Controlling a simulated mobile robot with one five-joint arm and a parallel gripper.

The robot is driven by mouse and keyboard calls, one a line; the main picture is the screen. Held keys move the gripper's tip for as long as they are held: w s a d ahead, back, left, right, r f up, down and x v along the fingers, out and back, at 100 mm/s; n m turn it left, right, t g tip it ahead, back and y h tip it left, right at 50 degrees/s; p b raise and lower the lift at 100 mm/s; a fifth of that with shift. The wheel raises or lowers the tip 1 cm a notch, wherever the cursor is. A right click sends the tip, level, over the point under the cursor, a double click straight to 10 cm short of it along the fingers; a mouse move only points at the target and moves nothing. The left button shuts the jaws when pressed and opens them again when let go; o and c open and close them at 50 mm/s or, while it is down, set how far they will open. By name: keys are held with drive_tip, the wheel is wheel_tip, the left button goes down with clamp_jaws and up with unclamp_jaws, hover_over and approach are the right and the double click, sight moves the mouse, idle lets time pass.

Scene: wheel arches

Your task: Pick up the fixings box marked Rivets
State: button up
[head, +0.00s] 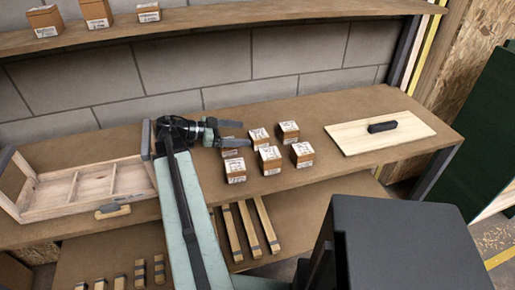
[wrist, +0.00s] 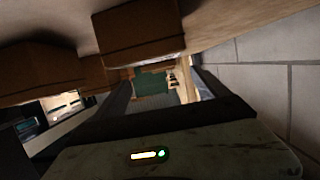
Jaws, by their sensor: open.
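Several small brown fixings boxes with white labels stand in two rows on the workbench. The front row has a left box (head: 235,171), a middle box (head: 270,160) and a right box (head: 302,154). The back row has a middle box (head: 259,137) and a right box (head: 288,132); its left box is partly hidden by my gripper. The labels are too small to read, so I cannot tell which says Rivets. My gripper (head: 244,133) is open and empty, pointing right at the back left. In the wrist view a brown box (wrist: 138,38) is close beside the fingers.
A wooden tray with dividers (head: 90,190) lies on the bench at left. A pale board with a black handle (head: 382,127) lies at right. A block wall (head: 200,75) stands behind, with a shelf (head: 200,18) holding more boxes above. Wooden strips (head: 247,230) lie below the bench.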

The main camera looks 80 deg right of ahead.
sight(257, 134)
drive_tip(key=shift+s, duration=0.1)
drive_tip(key=b+x, duration=0.2)
drive_tip(key=x, duration=0.5)
drive_tip(key=shift+s+d+f, duration=0.2)
clamp_jaws()
